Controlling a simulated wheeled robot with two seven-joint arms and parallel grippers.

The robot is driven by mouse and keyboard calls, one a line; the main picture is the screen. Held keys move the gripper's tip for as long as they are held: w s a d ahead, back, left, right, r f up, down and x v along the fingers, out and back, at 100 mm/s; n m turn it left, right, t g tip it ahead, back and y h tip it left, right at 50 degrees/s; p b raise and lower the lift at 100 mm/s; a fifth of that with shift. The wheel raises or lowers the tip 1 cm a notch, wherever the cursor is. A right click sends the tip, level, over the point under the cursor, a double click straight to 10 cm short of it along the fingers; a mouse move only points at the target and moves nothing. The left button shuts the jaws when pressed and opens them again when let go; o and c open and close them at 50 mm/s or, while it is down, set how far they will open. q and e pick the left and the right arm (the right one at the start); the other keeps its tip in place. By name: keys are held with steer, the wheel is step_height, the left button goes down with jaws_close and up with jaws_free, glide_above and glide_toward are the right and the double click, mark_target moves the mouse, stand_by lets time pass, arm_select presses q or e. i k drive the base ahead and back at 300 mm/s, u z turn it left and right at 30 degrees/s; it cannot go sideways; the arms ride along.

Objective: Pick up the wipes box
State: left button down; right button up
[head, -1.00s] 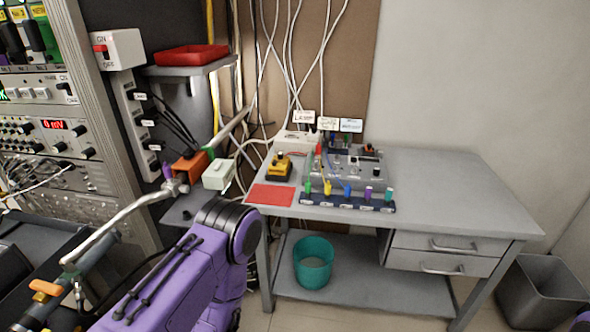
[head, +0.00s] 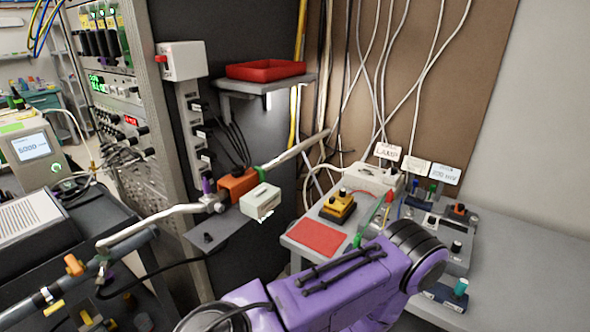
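I cannot make out a box that is clearly a wipes box in the head view. A white box (head: 374,180) with a red mark stands at the back of the grey workbench (head: 545,262), but I cannot tell what it is. One of my purple arms crosses the lower middle and covers the front of the bench. Neither gripper shows in the head view.
A red tray (head: 266,71) sits on a wall shelf. A metal beam pipe with an orange block (head: 238,186) and a pale box (head: 261,201) runs left of the bench. A yellow device (head: 338,208) and a red mat (head: 316,238) are on the bench. Its right part is bare.

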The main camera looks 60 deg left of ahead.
mark_target(256, 204)
steer(key=u, duration=0.55)
steer(key=i, duration=0.65)
steer(key=u, duration=0.75)
